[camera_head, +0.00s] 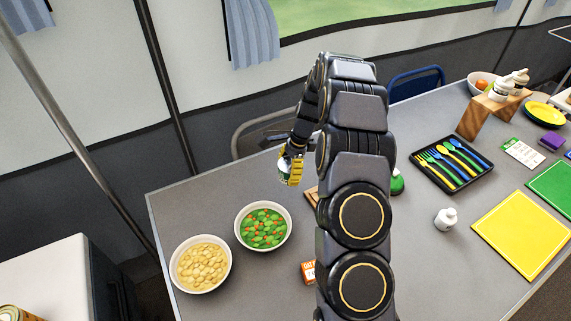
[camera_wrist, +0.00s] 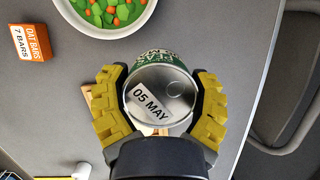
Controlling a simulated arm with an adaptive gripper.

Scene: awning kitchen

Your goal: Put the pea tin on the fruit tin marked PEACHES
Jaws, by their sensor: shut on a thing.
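My gripper (camera_head: 291,170) is shut on a tin with a green label (camera_wrist: 158,57), its yellow fingers on both sides. In the wrist view my gripper (camera_wrist: 162,84) shows the tin's silver lid, with a "05 MAY" sticker. Part of the label lettering shows but is hard to read. In the head view the held tin (camera_head: 283,168) is mostly hidden by the fingers and appears above the table near its far edge. No tin readable as PEACHES shows. A gold-toned tin (camera_head: 14,313) is cut off at the bottom left, its marking unreadable.
A bowl of peas and carrots (camera_head: 263,226) and a bowl of pale beans or pasta (camera_head: 200,264) stand left on the grey table. An oat bars box (camera_wrist: 29,43) and a wooden piece (camera_head: 312,196) are near my arm. A cutlery tray (camera_head: 452,164) lies right.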

